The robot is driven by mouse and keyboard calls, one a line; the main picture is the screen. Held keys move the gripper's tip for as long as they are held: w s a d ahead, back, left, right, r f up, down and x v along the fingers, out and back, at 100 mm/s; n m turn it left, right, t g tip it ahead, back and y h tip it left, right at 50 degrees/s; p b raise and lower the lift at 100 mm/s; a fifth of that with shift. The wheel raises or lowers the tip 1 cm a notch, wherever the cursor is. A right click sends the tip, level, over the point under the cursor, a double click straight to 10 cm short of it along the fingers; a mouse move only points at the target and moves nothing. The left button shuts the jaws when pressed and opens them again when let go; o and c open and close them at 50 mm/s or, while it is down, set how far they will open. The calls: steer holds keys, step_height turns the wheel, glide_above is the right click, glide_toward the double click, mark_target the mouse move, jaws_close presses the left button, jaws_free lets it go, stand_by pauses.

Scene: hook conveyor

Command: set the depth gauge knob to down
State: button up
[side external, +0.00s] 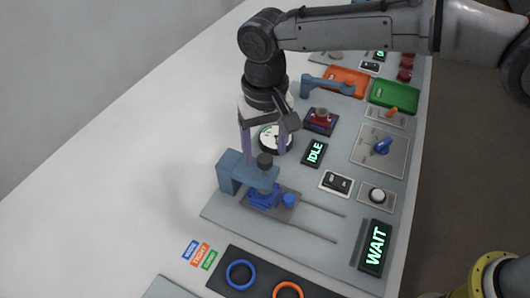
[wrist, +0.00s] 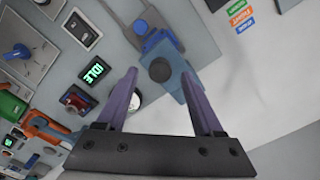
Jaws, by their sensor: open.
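My gripper (side external: 264,157) is open, with its two purple fingers pointing down at the blue fixture (side external: 230,174). A dark round knob (side external: 265,161) stands on top of that fixture, between or just below the fingertips. In the wrist view the knob (wrist: 160,69) shows between the fingertips of my gripper (wrist: 159,76), with a gap on both sides; I cannot tell their height difference. A round white dial (side external: 272,142) lies behind the fingers, partly hidden by them. No label shows which of these is the depth gauge.
A blue vise-like part (side external: 262,197) sits below the fixture's arm, beside two rails. An IDLE display (side external: 314,153), a black switch (side external: 336,184), a white button (side external: 377,195) and a blue knob (side external: 381,147) lie to the right. The white table (side external: 120,170) is clear at left.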

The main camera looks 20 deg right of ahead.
steer(key=shift+f, duration=1.1)
jaws_close()
stand_by(0.7)
